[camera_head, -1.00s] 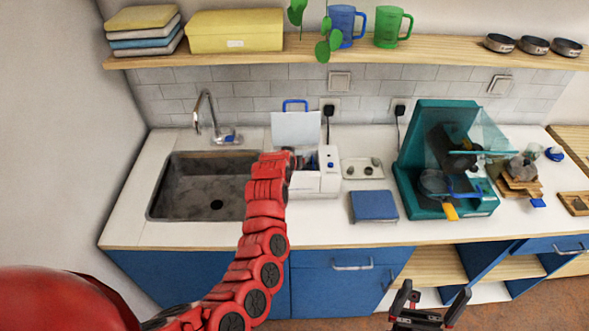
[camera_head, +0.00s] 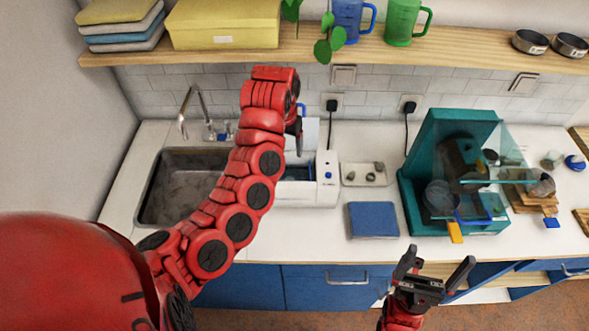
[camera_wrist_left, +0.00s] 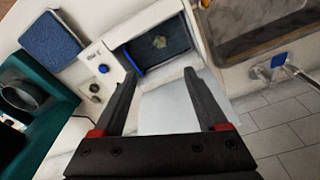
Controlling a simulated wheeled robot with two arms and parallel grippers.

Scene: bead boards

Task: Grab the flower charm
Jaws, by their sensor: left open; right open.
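A small pale-green charm (camera_wrist_left: 160,42), which looks like the flower charm, lies in the dark tank of a white box-shaped device (camera_wrist_left: 104,68) in the left wrist view. In the head view this device (camera_head: 327,178) stands right of the sink, its tank partly hidden by my left arm. My left gripper (camera_wrist_left: 162,98) is open and empty, above the device, with the raised white lid (camera_wrist_left: 168,112) showing between its fingers. In the head view the left gripper (camera_head: 299,130) points downward. My right gripper (camera_head: 435,272) is open and empty in front of the counter.
A small tray (camera_head: 350,181) with several small pieces and a blue pad (camera_head: 373,220) lie right of the device. A teal machine (camera_head: 412,185) with a clear shield stands farther right. The sink (camera_head: 160,205) is at left; a shelf (camera_head: 300,47) runs above.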

